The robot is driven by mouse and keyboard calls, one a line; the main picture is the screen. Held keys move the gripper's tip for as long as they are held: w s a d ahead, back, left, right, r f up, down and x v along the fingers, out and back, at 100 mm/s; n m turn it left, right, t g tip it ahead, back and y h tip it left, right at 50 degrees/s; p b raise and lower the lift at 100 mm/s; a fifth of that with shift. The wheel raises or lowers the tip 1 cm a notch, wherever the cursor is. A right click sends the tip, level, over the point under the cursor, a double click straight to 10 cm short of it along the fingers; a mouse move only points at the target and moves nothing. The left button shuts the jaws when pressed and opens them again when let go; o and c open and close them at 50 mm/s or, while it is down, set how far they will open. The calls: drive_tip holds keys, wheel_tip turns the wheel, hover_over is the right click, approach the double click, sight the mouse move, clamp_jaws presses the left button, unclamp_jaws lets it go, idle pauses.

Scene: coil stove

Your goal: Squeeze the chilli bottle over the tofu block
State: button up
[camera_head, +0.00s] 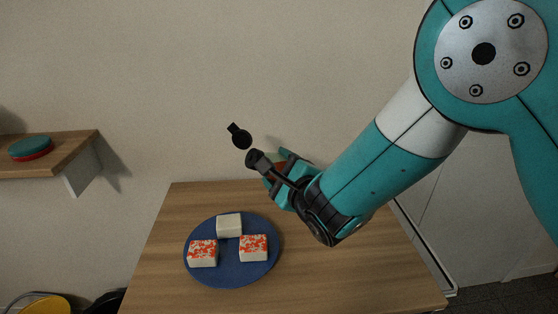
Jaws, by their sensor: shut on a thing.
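Three white tofu blocks sit on a round blue plate (228,279) on the wooden table. The back tofu block (229,226) is plain white. The front left tofu block (203,254) and the right tofu block (253,248) have red chilli marks on top. My gripper (279,169) is above the table, behind and to the right of the plate, higher than the blocks. It is shut on the chilli bottle (280,167), of which only a small reddish part shows between the fingers. The rest of the bottle is hidden by the gripper and wrist.
A wooden shelf (75,150) at the left holds a stacked teal and red round item (30,148). A small black object (239,136) shows against the wall; I cannot tell what it is. A yellow round thing (45,305) is at the lower left. The table's right front is clear.

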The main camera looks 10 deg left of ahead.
drive_tip(key=shift+r+n+p, duration=0.2)
drive_tip(key=shift+n+p, duration=0.2)
drive_tip(key=shift+p, duration=0.15)
